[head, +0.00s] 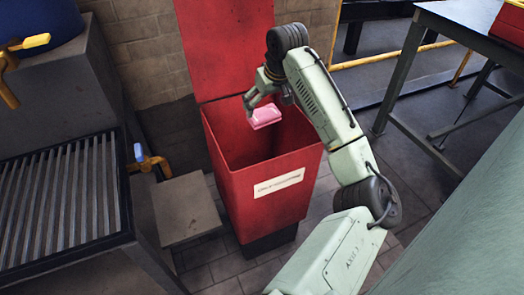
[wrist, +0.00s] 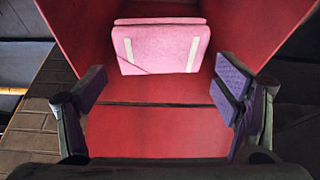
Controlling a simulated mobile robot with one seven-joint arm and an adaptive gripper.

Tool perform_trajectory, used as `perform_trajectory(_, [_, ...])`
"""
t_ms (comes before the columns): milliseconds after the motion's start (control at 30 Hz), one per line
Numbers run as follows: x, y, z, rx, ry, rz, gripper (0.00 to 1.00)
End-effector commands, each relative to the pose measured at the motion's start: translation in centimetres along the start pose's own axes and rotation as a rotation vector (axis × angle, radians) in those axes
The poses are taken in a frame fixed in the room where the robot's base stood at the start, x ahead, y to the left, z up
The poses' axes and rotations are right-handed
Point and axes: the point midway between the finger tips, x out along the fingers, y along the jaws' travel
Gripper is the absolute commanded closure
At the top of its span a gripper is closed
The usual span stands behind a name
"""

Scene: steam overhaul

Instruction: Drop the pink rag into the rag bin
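The pink rag (head: 265,116) is a folded pad at the mouth of the red rag bin (head: 262,205), within its walls and just below my gripper (head: 257,100). In the wrist view the rag (wrist: 162,48) shows two pale stripes and lies beyond the fingertips, with a gap to each finger. The finger pads are wide apart with nothing between them. The bin's red inside (wrist: 155,130) surrounds the rag. The rag appears clear of the bin floor, but its exact height is hard to tell.
The bin's red lid (head: 228,45) stands open behind it, near a brick wall. A slatted grey bench (head: 65,200) and a low grey block (head: 186,208) are to the left. A grey table (head: 470,30) stands at the upper right.

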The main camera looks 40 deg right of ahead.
Motion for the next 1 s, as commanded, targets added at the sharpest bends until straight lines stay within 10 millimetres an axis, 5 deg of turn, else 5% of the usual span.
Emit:
perform_trajectory(200, [0.0,0.0,0.0,0.0,0.0,0.0,0.0])
perform_trajectory(600, [-0.4,0.0,0.0,0.0,0.0,0.0,0.0])
perform_trajectory(1000, [-7.9,0.0,-0.1,-0.001,0.002,0.001,0.0])
